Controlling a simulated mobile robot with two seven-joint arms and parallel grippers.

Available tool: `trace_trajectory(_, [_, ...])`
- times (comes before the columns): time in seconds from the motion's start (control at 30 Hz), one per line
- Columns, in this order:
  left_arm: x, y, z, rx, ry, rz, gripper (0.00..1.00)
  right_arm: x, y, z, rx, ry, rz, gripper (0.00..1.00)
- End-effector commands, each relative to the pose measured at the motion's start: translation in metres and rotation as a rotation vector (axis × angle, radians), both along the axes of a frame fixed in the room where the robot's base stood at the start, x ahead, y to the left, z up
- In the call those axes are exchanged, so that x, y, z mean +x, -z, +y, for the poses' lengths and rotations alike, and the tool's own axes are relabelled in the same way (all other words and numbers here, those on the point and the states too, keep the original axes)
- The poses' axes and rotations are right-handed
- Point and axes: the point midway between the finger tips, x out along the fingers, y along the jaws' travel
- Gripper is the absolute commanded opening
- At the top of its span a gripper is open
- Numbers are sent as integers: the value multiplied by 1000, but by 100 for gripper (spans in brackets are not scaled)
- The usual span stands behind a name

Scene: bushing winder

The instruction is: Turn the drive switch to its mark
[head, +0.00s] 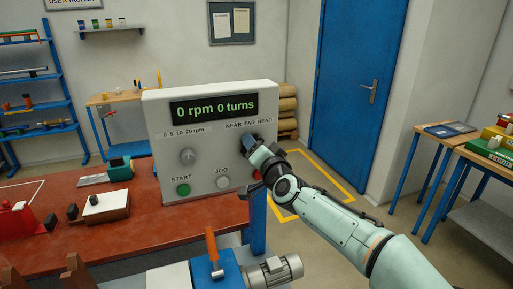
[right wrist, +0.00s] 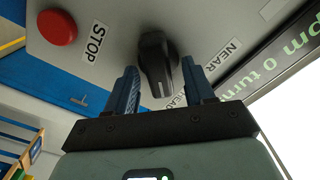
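The drive switch is a black knob (right wrist: 154,62) on the grey control panel (head: 153,118), under the label NEAR FAR HEAD. In the head view my right gripper (head: 254,146) is at the panel's right side and largely hides the knob. In the right wrist view my right gripper (right wrist: 159,67) is open, with one finger on each side of the knob and visible gaps between. The NEAR label (right wrist: 222,55) shows to the right of the knob; the HEAD label is partly hidden by a finger. My left gripper is not in view.
The display (head: 214,106) reads 0 rpm 0 turns. A red STOP button (right wrist: 57,27) is close to the switch. A grey speed knob (head: 187,156), green START button (head: 183,189) and JOG button (head: 222,181) are on the panel. A motor (head: 274,270) stands below.

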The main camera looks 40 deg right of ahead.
Motion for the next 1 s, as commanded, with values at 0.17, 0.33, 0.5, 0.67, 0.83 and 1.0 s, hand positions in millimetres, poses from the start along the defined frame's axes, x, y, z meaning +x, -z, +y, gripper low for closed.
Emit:
trace_trajectory(0.17, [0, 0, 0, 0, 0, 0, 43, -2, 1, 1, 0, -1, 1, 53])
trace_trajectory(0.33, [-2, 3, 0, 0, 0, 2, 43, -22, 0, 7, 0, -1, -1, 53])
trace_trajectory(0.5, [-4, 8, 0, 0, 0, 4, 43, -59, 1, 18, -1, 1, 0, 53])
trace_trajectory(0.67, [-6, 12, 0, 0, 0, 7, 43, -92, 0, 28, -1, 3, -1, 53])
trace_trajectory(0.83, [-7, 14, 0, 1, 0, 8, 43, -116, 0, 36, -1, 1, 0, 53])
trace_trajectory(1.0, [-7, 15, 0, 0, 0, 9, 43, -126, 0, 40, 0, 0, 0, 53])
